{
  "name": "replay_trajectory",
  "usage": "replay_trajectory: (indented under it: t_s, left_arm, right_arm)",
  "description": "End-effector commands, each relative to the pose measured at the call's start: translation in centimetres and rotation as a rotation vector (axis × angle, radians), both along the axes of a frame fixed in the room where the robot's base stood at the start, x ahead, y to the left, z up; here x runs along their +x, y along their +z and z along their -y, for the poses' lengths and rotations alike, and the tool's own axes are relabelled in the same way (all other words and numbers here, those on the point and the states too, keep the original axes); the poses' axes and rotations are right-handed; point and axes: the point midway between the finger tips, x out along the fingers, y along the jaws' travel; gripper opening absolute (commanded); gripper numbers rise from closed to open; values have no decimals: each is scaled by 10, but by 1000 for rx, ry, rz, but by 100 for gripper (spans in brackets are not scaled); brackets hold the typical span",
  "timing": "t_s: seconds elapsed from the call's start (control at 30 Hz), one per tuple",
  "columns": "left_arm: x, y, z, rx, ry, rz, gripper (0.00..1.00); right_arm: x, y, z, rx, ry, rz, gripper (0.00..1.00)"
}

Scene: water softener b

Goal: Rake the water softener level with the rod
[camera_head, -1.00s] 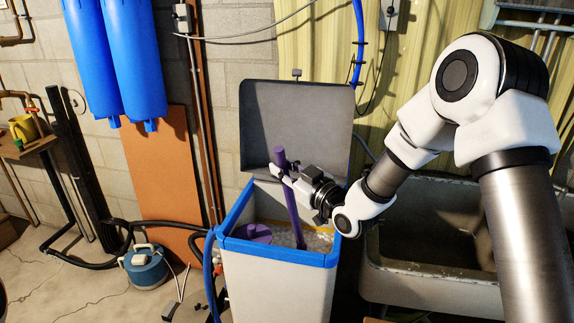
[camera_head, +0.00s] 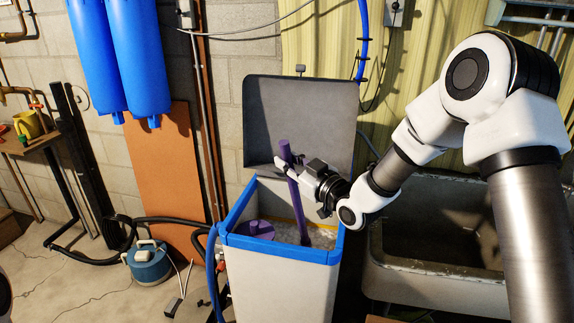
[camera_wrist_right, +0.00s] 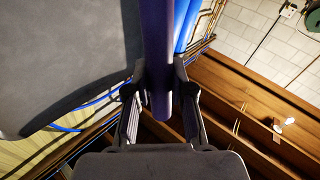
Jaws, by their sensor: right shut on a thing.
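The water softener (camera_head: 275,283) is a white bin with a blue rim and its grey lid (camera_head: 300,120) raised at the back. Pale salt (camera_head: 323,238) shows inside it. My right gripper (camera_head: 284,170) is shut on the purple rod (camera_head: 294,192) over the bin. The rod stands nearly upright, slightly tilted, with its lower end down in the bin at the salt. In the right wrist view the rod (camera_wrist_right: 157,60) runs between the two fingers. A purple round cap (camera_head: 254,228) sits inside at the left. My left gripper is not in view.
A stone sink (camera_head: 430,277) stands close on the right. Blue tanks (camera_head: 130,60) hang on the wall at the left. A blue canister (camera_head: 149,262) and black hoses lie on the floor left of the bin. The open lid bounds the back.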

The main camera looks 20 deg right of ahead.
Motion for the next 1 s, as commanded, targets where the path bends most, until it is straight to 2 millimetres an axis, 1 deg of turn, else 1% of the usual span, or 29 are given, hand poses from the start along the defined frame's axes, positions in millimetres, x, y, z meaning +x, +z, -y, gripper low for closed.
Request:
replay_trajectory:
  t_s: [0.17,0.23,0.4,1.0]
  left_arm:
    - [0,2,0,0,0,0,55]
    - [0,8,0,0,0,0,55]
    - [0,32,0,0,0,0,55]
    - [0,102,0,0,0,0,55]
  right_arm:
    - [0,2,0,0,0,1,0]
    - [0,11,0,0,0,2,0]
    - [0,45,0,0,0,3,0]
    - [0,152,0,0,0,2,0]
